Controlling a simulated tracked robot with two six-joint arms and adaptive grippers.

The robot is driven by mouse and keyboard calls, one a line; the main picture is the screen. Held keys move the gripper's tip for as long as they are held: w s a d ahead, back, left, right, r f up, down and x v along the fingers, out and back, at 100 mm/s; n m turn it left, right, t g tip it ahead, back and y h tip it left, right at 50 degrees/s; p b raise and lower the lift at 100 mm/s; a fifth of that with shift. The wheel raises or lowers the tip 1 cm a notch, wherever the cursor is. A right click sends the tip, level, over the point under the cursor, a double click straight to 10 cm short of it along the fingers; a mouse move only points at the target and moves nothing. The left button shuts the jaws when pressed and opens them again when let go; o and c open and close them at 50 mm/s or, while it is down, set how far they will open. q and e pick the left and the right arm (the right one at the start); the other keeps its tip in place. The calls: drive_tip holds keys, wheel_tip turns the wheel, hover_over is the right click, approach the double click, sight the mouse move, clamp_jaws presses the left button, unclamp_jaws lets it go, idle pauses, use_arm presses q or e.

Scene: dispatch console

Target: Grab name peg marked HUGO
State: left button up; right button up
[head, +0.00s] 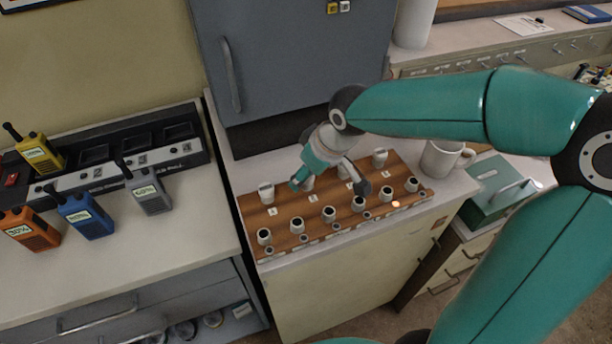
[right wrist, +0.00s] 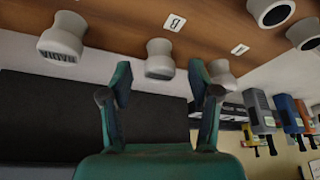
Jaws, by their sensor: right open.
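Several white name pegs stand on a brown wooden board (head: 288,219). The back row includes one at the left end (head: 266,193) and one at the right end (head: 380,158). I cannot read HUGO on any peg. My right gripper (head: 330,187) is open over the back row and partly hides its middle pegs. In the right wrist view, one white peg (right wrist: 160,60) is just beyond and between the open fingertips (right wrist: 162,80), apparently not held. Another peg (right wrist: 62,38) bears an upside-down label, and a third (right wrist: 222,75) is partly behind a finger. My left gripper is not in view.
A grey cabinet (head: 290,60) stands behind the board. A white mug (head: 440,158) and a green box (head: 497,190) are right of it. Radios, including a blue one (head: 85,215), stand left by a black charger rack (head: 120,150).

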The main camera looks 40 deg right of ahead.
drive_tip(key=shift+x, duration=0.8)
drive_tip(key=c, duration=0.9)
drive_tip(key=shift+c, duration=0.3)
drive_tip(key=shift+r, duration=0.25)
